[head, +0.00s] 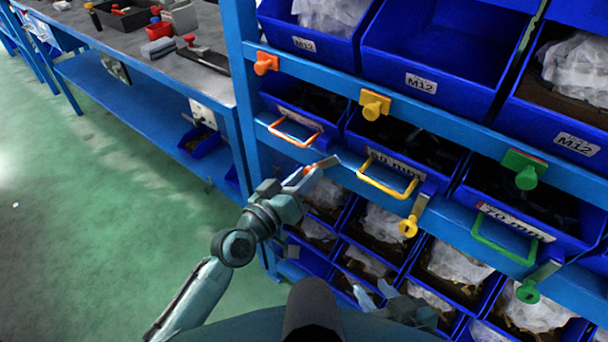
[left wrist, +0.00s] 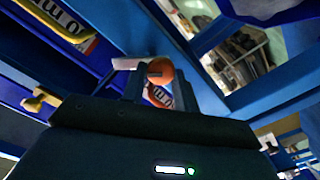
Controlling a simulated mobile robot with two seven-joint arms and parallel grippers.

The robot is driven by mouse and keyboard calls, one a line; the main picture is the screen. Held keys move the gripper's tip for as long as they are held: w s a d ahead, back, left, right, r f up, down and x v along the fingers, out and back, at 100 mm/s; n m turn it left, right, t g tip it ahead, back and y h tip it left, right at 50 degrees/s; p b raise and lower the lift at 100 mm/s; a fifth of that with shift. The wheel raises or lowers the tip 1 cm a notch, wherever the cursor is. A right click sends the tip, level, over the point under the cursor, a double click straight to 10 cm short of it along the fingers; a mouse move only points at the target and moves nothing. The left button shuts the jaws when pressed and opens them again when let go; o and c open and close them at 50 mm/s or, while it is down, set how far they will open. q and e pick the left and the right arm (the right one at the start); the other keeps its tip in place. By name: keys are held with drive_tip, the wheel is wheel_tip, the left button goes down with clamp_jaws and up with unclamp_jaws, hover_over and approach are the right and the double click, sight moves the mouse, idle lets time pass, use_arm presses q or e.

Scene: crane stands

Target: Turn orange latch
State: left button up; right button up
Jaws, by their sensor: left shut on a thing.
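The orange latch (head: 310,169) is on the blue rail below the orange-handled drawer (head: 293,132). Its metal strip (head: 328,162) lies closer to level than the strips of the yellow and green latches, with the knob end to the left. My left gripper (head: 303,178) is shut on the orange knob, largely covering it in the head view. In the left wrist view, the round orange knob (left wrist: 160,71) shows between the two fingers. My right gripper (head: 374,292) is low in the head view, its fingers apart and empty, in front of the lower bins.
The yellow latch (head: 408,227) and green latch (head: 528,291) hang to the right. The yellow handle (head: 387,180) and green handle (head: 504,240) stick out above them. A blue workbench (head: 150,85) stands at left. Green floor (head: 100,200) is open.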

use_arm(q)
drive_tip(key=n, duration=0.7)
drive_tip(key=shift+a+p, duration=0.1)
drive_tip(key=shift+p, duration=0.2)
drive_tip(key=shift+w, duration=0.1)
idle(0.3)
drive_tip(key=o, duration=1)
drive_tip(key=shift+b+v, duration=0.8)
drive_tip(key=shift+v, duration=5.8)
